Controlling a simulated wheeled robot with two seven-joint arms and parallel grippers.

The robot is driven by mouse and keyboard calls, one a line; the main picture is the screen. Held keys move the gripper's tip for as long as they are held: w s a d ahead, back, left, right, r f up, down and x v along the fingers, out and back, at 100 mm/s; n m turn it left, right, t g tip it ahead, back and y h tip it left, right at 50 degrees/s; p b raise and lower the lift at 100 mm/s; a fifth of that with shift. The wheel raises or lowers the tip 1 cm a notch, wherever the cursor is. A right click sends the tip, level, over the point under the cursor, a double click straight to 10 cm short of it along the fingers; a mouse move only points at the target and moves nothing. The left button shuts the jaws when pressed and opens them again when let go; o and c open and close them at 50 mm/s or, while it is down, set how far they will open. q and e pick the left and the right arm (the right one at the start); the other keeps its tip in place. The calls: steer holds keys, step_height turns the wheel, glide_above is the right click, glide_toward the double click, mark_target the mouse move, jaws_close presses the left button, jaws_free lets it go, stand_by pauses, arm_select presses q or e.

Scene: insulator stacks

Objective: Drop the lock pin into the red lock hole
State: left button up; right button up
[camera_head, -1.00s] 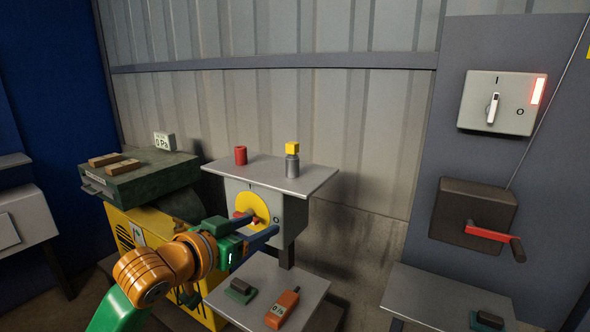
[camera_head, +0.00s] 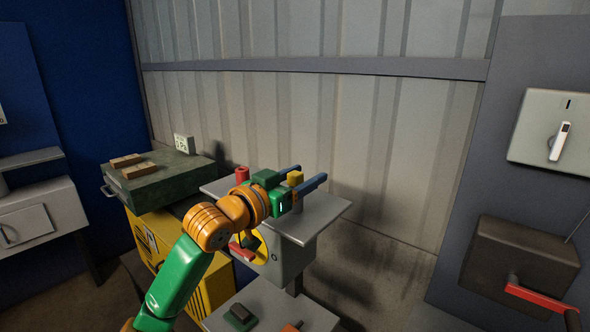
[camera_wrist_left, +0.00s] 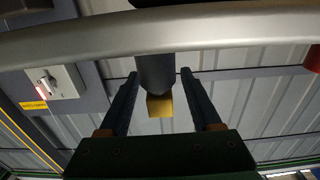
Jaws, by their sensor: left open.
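The lock pin, a grey cylinder with a yellow block head (camera_head: 295,178), stands on the grey shelf (camera_head: 325,213); my gripper hides its body in the head view. In the wrist view, which is upside down, its grey body (camera_wrist_left: 155,72) and yellow head (camera_wrist_left: 160,105) show between the fingers. My left gripper (camera_head: 311,172) is open, with one finger on each side of the pin and gaps to both. A small red cylinder (camera_head: 242,174) stands on the shelf to the left; whether it is hollow cannot be told. A red handle (camera_head: 243,252) sits on a yellow disc below. My right gripper is out of view.
A green box (camera_head: 158,180) with wooden blocks stands at the left. A lower grey table (camera_head: 300,315) is in front, partly cut off. A switch box (camera_head: 553,125) and a dark box with a red lever (camera_head: 525,262) are on the right panel.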

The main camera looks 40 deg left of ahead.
arm_select(q)
steer(key=shift+w+d+f, duration=0.1)
steer(key=shift+w+f, duration=0.15)
steer(key=shift+w, duration=0.3)
steer(key=shift+s+r, duration=0.15)
steer(key=shift+s, duration=0.2)
steer(key=c, duration=0.9)
jaws_close()
steer(key=shift+w, duration=0.1)
